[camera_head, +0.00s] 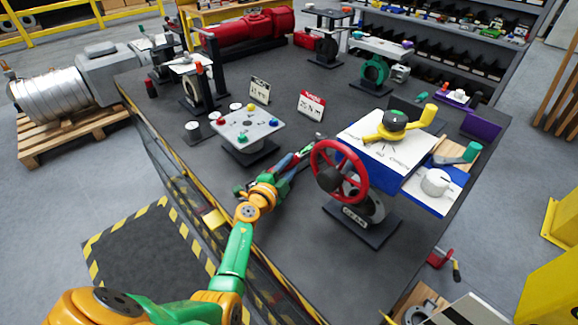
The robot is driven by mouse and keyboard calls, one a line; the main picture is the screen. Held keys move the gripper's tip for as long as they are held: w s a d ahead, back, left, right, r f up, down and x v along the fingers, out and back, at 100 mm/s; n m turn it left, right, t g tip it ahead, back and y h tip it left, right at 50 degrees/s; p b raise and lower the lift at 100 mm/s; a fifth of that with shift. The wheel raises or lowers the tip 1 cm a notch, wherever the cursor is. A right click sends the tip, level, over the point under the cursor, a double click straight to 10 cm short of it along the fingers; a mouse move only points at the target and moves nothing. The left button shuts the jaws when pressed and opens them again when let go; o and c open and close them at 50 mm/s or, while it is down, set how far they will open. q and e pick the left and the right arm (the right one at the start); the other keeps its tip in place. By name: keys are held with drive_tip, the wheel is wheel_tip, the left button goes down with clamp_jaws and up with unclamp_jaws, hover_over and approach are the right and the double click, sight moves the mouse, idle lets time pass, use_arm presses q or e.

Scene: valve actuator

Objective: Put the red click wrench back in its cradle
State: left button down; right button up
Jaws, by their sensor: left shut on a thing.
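My left gripper (303,157) reaches over the middle of the bench, just left of the red handwheel. It is shut on a slim thing with some red on it, which looks like the red click wrench. The thing is small and partly hidden by the gripper and the wheel, so its full shape does not show. I cannot make out a cradle for the wrench with certainty. My right gripper does not show.
The red handwheel (323,145) on its gear stand (363,218) is close beside my left gripper. A grey button panel (247,128) stands to the left. A blue-and-white box with a yellow valve lever (392,125) stands to the right.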

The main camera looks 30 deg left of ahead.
use_arm(q)
drive_tip(key=shift+f, duration=0.15)
drive_tip(key=shift+c, duration=2.2)
unclamp_jaws()
drive_tip(key=shift+s, duration=0.1)
drive_tip(key=s, duration=0.2)
drive_tip(key=s+p, duration=0.1)
drive_tip(key=s, duration=0.1)
drive_tip(key=s+r+p, duration=0.1)
drive_tip(key=s, duration=0.2)
drive_tip(key=shift+s+d+r, duration=0.1)
